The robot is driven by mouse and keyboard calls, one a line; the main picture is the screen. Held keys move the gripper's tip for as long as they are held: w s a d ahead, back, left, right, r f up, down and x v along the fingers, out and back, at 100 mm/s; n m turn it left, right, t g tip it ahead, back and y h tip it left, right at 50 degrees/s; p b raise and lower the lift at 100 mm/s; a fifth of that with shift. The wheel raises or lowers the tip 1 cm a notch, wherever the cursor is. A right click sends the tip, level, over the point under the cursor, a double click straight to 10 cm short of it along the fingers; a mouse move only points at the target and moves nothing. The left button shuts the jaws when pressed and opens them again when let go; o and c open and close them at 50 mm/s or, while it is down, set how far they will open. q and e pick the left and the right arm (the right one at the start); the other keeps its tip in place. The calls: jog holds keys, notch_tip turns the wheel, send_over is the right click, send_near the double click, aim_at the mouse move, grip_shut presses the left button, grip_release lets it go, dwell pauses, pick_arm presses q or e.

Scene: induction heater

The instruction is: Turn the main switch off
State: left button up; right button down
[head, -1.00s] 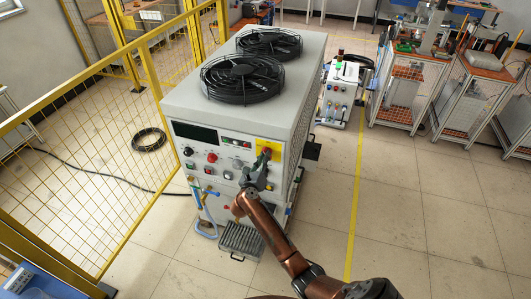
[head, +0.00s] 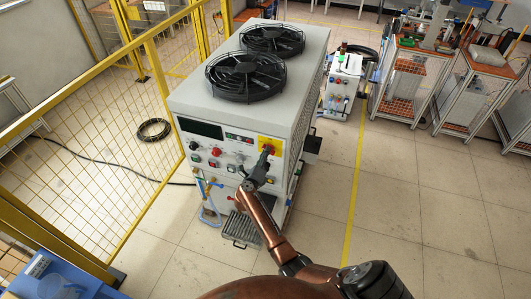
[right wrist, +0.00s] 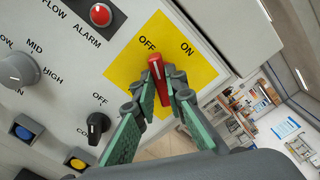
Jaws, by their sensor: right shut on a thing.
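The main switch is a red handle (right wrist: 157,80) on a yellow plate (right wrist: 119,69) marked OFF and ON. In the right wrist view the handle's upper end points nearer the OFF label than the ON label. My right gripper (right wrist: 161,88) is shut on the handle, with a green-padded finger on each side of it. In the head view the right gripper (head: 265,157) is at the yellow plate (head: 276,143), high on the right of the heater's front panel. The fingers largely hide the handle there. My left gripper is not in view.
The grey heater cabinet (head: 296,93) carries two black fans. Near the switch are a red alarm button (right wrist: 101,15), a black knob (right wrist: 96,127) and a grey knob (right wrist: 19,70). A yellow mesh fence (head: 92,120) stands left.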

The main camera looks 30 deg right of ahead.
jog(key=shift+f, duration=0.15)
jog(key=c, duration=2)
grip_release()
jog(key=shift+o, duration=0.2)
jog(key=shift+a, duration=0.1)
jog(key=v, duration=0.7)
jog(key=shift+s, duration=0.25)
